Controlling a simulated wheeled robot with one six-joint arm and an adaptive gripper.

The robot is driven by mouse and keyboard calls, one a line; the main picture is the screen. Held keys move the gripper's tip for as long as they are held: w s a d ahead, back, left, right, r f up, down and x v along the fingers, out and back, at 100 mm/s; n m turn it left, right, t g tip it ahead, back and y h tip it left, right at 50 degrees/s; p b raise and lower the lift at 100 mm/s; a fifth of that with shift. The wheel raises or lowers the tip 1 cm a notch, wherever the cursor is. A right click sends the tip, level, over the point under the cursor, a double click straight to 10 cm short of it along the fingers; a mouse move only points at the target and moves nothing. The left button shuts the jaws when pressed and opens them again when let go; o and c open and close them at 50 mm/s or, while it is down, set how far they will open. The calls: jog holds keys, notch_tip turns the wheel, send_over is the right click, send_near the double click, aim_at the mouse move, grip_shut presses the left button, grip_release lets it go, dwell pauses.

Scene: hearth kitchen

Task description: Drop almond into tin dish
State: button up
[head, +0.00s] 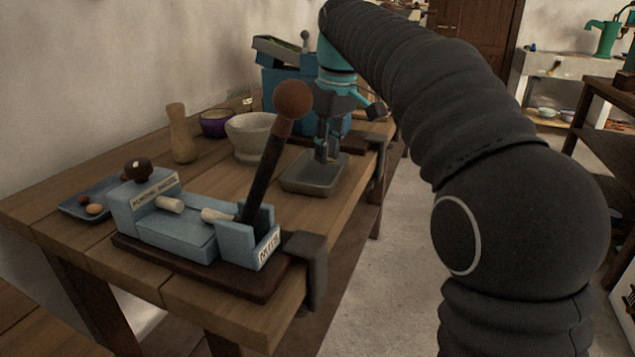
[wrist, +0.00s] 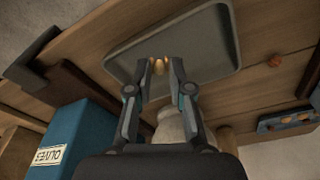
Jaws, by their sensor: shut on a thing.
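The tin dish (head: 300,186) is a shallow grey rectangular tray on the wooden bench, and it also fills the upper middle of the wrist view (wrist: 205,40). My gripper (head: 326,157) points down over the dish. In the wrist view my gripper (wrist: 160,65) is shut on the almond (wrist: 159,67), a small tan nut between the fingertips. The almond appears over the dish, inside its rim; its exact height above the dish floor is hard to tell. In the head view the fingers hide the almond.
A blue lever press (head: 180,228) with a tall dark lever and brown knob (head: 293,100) stands in front. A stone mortar (head: 252,137), wooden pestle-like piece (head: 181,133), purple bowl (head: 215,123) and blue tray of nuts (head: 80,203) stand left. A blue olives box (wrist: 75,140) is nearby.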

aim_at(331, 178)
jog(key=o, duration=0.8)
jog(key=shift+o, duration=0.2)
jog(key=r, duration=0.6)
jog(key=shift+s+d+r, duration=0.3)
jog(key=shift+s+d, duration=0.05)
jog(key=shift+r, duration=0.4)
jog(key=shift+d, duration=0.1)
